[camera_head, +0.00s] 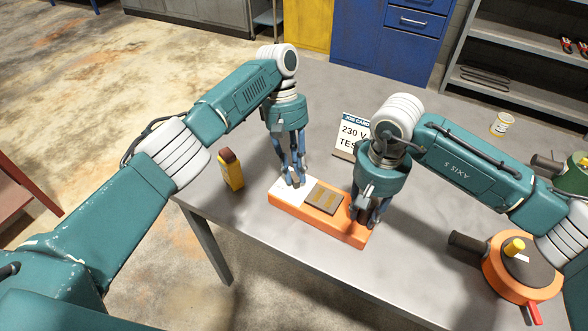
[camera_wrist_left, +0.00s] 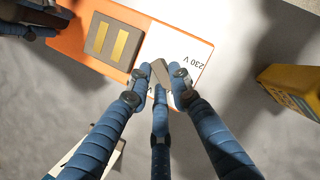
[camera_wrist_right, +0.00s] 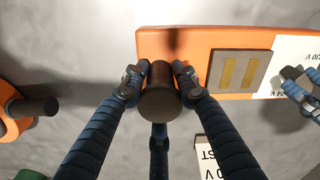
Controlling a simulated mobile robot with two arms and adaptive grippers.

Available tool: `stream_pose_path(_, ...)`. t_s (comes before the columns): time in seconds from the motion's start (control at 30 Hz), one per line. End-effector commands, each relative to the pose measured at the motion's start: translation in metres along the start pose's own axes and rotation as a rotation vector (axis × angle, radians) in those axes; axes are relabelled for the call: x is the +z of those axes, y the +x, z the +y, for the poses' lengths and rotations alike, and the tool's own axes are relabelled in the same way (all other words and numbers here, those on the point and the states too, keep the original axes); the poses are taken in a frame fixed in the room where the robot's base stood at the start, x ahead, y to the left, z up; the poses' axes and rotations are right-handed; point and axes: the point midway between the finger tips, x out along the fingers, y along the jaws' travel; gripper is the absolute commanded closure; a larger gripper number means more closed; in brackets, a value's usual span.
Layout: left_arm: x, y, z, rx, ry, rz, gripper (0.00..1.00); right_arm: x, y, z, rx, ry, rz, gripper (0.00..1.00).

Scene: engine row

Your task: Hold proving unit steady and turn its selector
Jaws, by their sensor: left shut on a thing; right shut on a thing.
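The proving unit (camera_head: 345,233) is a long orange block lying on the grey table. It has a dark plate with two gold contacts (camera_wrist_left: 112,43) and a white label printed 230 V at one end. My left gripper (camera_head: 295,181) is above the white end, its fingers shut on a grey selector (camera_wrist_left: 160,72), seen in the left wrist view. My right gripper (camera_head: 367,217) is at the other end, shut on a dark round post (camera_wrist_right: 159,100). Its fingers hide where the post meets the block.
A yellow tester (camera_head: 232,172) stands left of the unit near the table edge. A job card (camera_head: 350,130) stands behind. An orange round device with a red lever (camera_head: 520,265), a green device (camera_head: 574,174) and a small can (camera_head: 502,124) are at the right.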

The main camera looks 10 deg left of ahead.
Motion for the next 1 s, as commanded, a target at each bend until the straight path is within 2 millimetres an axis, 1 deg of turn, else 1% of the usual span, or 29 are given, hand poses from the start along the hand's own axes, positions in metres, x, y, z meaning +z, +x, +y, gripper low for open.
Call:
stream_pose_path(0.2,0.0013,-0.0009,0.0028,-0.048,0.123,0.001,1.0,0.0007,-0.0002,-0.0004,0.0,-0.003,-0.002,1.0)
stream_pose_path(0.4,0.0018,-0.0004,0.0028,-0.076,0.19,0.0,1.0,0.0008,-0.0001,-0.0004,0.0,-0.003,-0.002,1.0)
stream_pose_path(0.97,0.0021,-0.0005,0.0025,-0.088,0.217,-0.001,1.0,0.0007,0.0001,-0.0001,0.001,-0.002,-0.002,1.0)
stream_pose_path(1.0,0.0021,-0.0005,0.0025,-0.088,0.217,-0.001,0.72,0.0007,0.0002,0.0,0.001,-0.002,-0.002,1.0)
